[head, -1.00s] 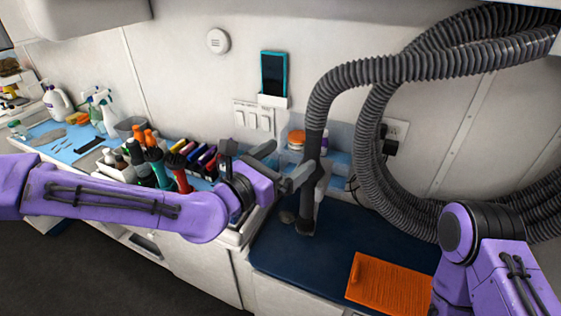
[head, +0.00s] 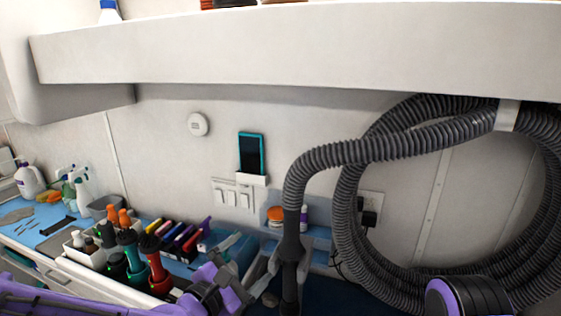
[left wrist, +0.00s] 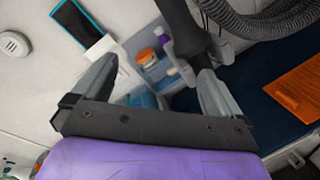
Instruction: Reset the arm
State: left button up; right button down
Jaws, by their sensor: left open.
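My left gripper (head: 246,262) is at the bottom middle of the head view, with its two grey fingers spread and nothing between them. It also shows in the left wrist view (left wrist: 158,80), open and empty. The black hose nozzle (head: 291,258) hangs just right of its fingers in the head view; I cannot tell whether they touch. In the left wrist view, the nozzle (left wrist: 178,25) shows beyond the fingers. Part of my right arm shows at the lower right of the head view, but its gripper is outside the picture.
A ribbed grey hose (head: 345,190) loops across the right side. A caddy of colourful tools (head: 150,262) stands left of the gripper. A teal-edged phone (head: 251,153) sits in a wall holder. A white overhead shelf (head: 290,52) crosses the top. An orange mat (left wrist: 296,92) lies on the dark blue surface.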

pick_arm(q)
jog(key=s+a+f+m+g+y+b, duration=0.1)
jog(key=s+a+f+m+g+y, duration=0.2)
jog(key=f, duration=0.7)
jog(key=s+a+f+m+g+y+b, duration=0.1)
jog(key=s+a+f+m+y, duration=0.2)
jog(key=f, duration=0.6)
jog(key=s+a+f+m+g+y, duration=0.1)
jog(key=s+a+f+m+g, duration=0.25)
jog(key=f, duration=0.65)
jog(key=s+a+f+m+g+y+b, duration=0.1)
jog(key=s+a+f, duration=0.3)
jog(key=s, duration=0.3)
jog(key=s+a+f+m+g+y+b, duration=0.1)
jog(key=s+a+f+m+y, duration=0.1)
jog(key=s+a+f, duration=0.2)
jog(key=s+a+f+m+g+y+b, duration=0.1)
jog(key=s+a+f, duration=0.4)
jog(key=s, duration=0.5)
jog(key=shift+f+m+g+y, duration=0.3)
jog(key=shift+f+m+g, duration=0.25)
jog(key=shift+f+m, duration=0.3)
jog(key=shift+a, duration=0.1)
